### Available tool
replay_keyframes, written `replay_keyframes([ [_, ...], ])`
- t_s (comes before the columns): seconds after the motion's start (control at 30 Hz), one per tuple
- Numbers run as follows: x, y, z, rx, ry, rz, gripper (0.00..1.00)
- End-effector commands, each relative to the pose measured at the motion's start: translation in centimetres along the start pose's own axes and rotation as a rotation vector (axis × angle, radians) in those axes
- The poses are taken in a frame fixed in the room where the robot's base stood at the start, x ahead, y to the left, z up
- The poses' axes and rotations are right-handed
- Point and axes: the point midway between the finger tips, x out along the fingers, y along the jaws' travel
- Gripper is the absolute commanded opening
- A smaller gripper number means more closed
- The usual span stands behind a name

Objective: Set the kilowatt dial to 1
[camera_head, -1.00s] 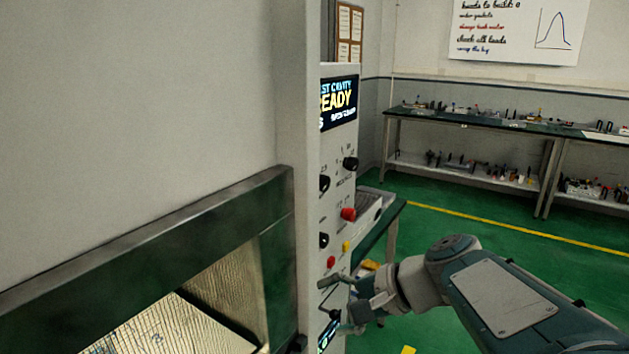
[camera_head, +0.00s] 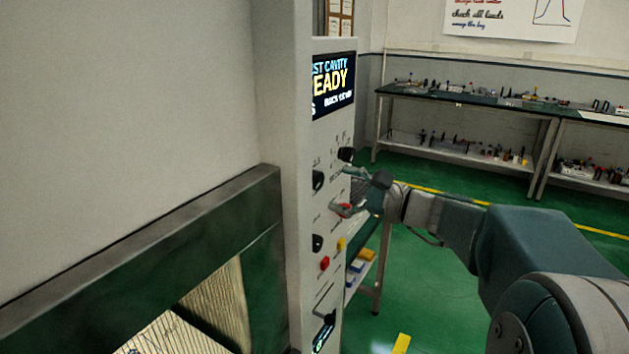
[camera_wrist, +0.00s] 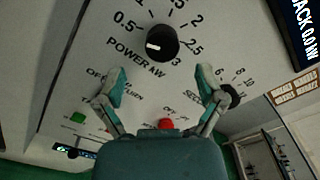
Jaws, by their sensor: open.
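The kilowatt dial (camera_wrist: 162,43) is a round black knob labelled POWER kW, with a scale showing 0.5, 2, 2.5 and 3, at the top middle of the wrist view. Its white mark lies on the left part of the knob face; I cannot tell the exact setting. My gripper (camera_wrist: 162,82) is open and empty, its two fingers below the knob in the picture and to either side of it, not touching it. In the head view my gripper (camera_head: 349,191) is at the control panel (camera_head: 299,130), beside several knobs.
A seconds dial (camera_wrist: 229,95) sits close by the right finger. A red control (camera_wrist: 166,124) and a green button (camera_wrist: 77,117) lie lower on the panel. The display (camera_head: 333,86) reads READY. A bench (camera_head: 470,97) stands at the back, with clear green floor before it.

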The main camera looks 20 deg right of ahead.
Motion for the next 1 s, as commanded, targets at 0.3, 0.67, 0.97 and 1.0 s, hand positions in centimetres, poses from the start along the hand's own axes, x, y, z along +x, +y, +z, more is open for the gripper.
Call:
replay_keyframes([
  [0.3,5.1,0.1,0.0,-0.001,-0.001,0.003,0.88],
  [0.67,5.9,0.0,0.0,-0.001,0.001,0.0,0.88],
  [0.97,5.9,0.1,0.0,-0.001,0.001,0.001,0.06],
  [1.0,5.9,0.1,0.0,-0.001,0.001,0.001,0.06],
])
